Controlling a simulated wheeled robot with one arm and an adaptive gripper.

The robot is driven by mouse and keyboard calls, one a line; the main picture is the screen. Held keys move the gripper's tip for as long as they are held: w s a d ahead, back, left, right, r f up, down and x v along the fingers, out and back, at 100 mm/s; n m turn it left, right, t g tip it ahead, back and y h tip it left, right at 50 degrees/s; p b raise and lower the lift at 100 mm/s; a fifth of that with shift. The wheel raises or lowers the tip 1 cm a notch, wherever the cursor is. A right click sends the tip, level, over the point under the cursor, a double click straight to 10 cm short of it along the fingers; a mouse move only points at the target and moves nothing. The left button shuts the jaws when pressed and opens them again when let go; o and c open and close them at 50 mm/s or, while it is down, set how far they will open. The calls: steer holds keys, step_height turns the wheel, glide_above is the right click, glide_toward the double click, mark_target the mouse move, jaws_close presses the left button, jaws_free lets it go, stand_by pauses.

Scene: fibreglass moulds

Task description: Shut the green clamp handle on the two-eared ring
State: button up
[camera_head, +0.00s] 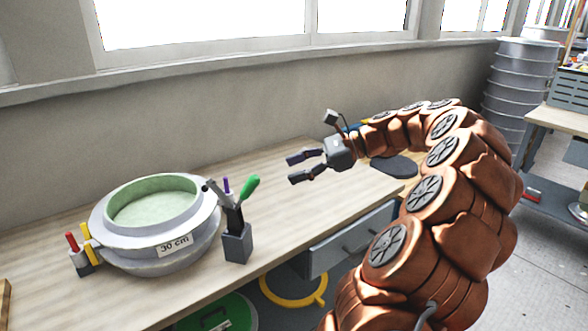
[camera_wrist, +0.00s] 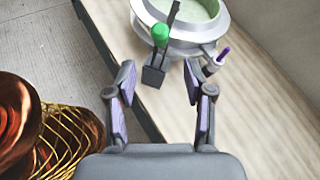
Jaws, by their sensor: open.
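A round grey ring mould (camera_head: 152,222) with a pale green inside and a "30 cm" label stands on the bench. At its right side a dark clamp block (camera_head: 237,246) carries a lever that stands up, ending in a green handle (camera_head: 250,187) tilted up to the right. In the wrist view the green handle (camera_wrist: 160,34) and block (camera_wrist: 154,76) show ahead, between the lines of my fingers. My gripper (camera_head: 293,168) is open and empty, above the bench to the right of the handle and apart from it. The ring (camera_wrist: 190,30) is partly cut off in the wrist view.
A purple pen-like piece (camera_head: 227,184) stands behind the lever. Red (camera_head: 72,241) and yellow (camera_head: 86,231) upright pieces stand at the ring's left side. The wooden bench (camera_head: 290,200) is clear right of the clamp; a dark flat object (camera_head: 394,165) lies farther right. The wall runs behind.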

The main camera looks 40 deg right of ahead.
mark_target(244, 195)
steer(key=shift+r, duration=0.1)
steer(key=shift+c, duration=1)
steer(key=shift+s+d+r+h+p, duration=0.1)
steer(key=shift+r+h+p, duration=0.4)
steer(key=shift+p, duration=0.65)
steer(key=c, duration=0.3)
steer(key=p, duration=0.1)
steer(key=g+h+p, duration=0.1)
steer(key=shift+s+d+r+p, duration=0.2)
steer(key=shift+s+d+p, duration=0.1)
steer(key=shift+p, duration=0.1)
steer(key=c, duration=0.4)
steer(key=shift+s+d+f+h+p, duration=0.15)
steer(key=shift+d+h+p, duration=0.1)
steer(key=shift+h+p, duration=0.3)
jaws_close()
steer(key=w+a+f+g+p, duration=0.1)
steer(key=w+a+f+p, duration=0.3)
steer(key=w+a+f, duration=0.2)
steer(key=shift+w+a+f+m+h+p, duration=0.15)
steer(key=shift+a+m+h+p, duration=0.2)
steer(key=shift+h, duration=0.1)
